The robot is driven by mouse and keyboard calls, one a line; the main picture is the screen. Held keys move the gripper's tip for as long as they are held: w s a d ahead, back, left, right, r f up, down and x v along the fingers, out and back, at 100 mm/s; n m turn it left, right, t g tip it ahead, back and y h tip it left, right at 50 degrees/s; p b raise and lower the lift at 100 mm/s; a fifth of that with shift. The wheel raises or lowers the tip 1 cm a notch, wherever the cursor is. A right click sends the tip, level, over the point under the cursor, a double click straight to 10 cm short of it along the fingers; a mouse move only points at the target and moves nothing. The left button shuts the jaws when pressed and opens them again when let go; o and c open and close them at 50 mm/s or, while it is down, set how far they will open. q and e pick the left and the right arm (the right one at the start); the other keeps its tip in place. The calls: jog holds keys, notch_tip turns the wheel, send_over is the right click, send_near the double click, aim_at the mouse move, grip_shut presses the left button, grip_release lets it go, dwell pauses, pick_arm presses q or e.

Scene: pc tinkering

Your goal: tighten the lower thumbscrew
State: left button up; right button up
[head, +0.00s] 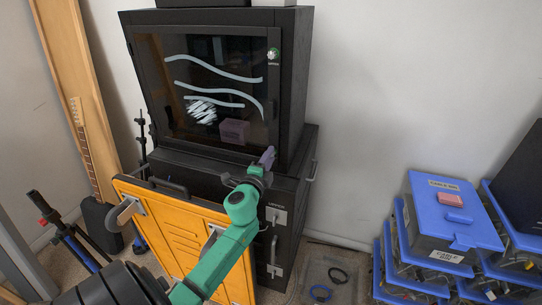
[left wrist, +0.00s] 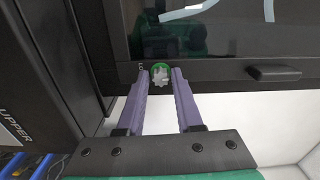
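The lower thumbscrew (left wrist: 160,76), a pale grey knob with a green ring around it, is on the black door frame (left wrist: 220,76) in the left wrist view. My left gripper (left wrist: 160,72) has its two purple fingers apart, with their tips on either side of the knob; small gaps seem to show. In the head view my left gripper (head: 268,157) reaches the lower right of the case door, hiding the lower thumbscrew. The upper thumbscrew (head: 273,54), with a green ring, is at the door's upper right. My right gripper is not in view.
The black case (head: 297,85) stands on a black drawer cabinet (head: 305,165). Blue-lidded bins (head: 440,215) are stacked at the right. White wall is clear right of the case.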

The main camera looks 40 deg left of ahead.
pick_arm(q)
jog(key=shift+d, duration=0.1)
jog(key=v, duration=0.6)
dwell(0.3)
